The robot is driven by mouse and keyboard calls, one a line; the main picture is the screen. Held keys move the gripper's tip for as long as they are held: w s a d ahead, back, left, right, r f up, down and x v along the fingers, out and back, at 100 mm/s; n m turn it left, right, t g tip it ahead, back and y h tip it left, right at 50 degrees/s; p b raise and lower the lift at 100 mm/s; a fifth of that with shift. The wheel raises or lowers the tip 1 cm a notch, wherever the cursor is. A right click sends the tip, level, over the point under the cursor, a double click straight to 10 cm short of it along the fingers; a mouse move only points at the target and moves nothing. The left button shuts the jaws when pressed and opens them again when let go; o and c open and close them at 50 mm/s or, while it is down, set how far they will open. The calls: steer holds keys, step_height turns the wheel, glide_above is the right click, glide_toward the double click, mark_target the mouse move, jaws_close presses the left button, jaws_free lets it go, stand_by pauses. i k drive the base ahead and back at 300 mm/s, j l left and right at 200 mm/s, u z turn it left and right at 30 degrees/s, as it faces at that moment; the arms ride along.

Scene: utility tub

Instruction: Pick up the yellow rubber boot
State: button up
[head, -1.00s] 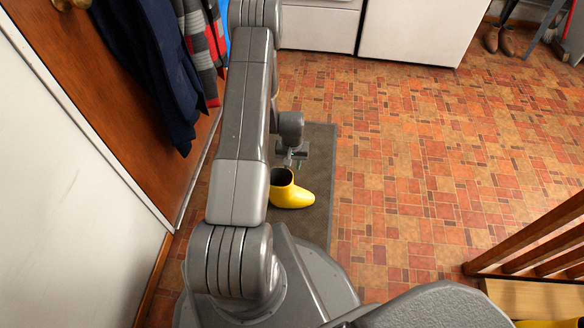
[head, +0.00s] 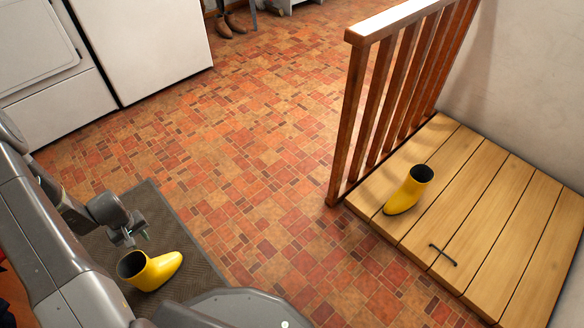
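One yellow rubber boot (head: 157,271) stands upright on the dark mat at lower left, its dark opening up and its toe pointing right. A second yellow rubber boot (head: 408,190) stands upright on the wooden platform at right, its toe toward the lower left. My gripper (head: 132,236) is just behind the mat boot in the picture, near its opening. Its two small fingers look apart with nothing between them. I cannot tell whether they touch the boot.
The dark mat (head: 204,262) lies on the tiled floor. White appliances (head: 140,45) and brown shoes (head: 222,27) are at the back. The middle floor is clear.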

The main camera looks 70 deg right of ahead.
mark_target(419, 176)
steer(key=z, duration=3.85)
steer(key=i+l+z, duration=0.2)
steer(key=i+z, duration=0.15)
steer(key=i, duration=0.45)
steer(key=i+z, duration=0.35)
steer(key=i, duration=0.5)
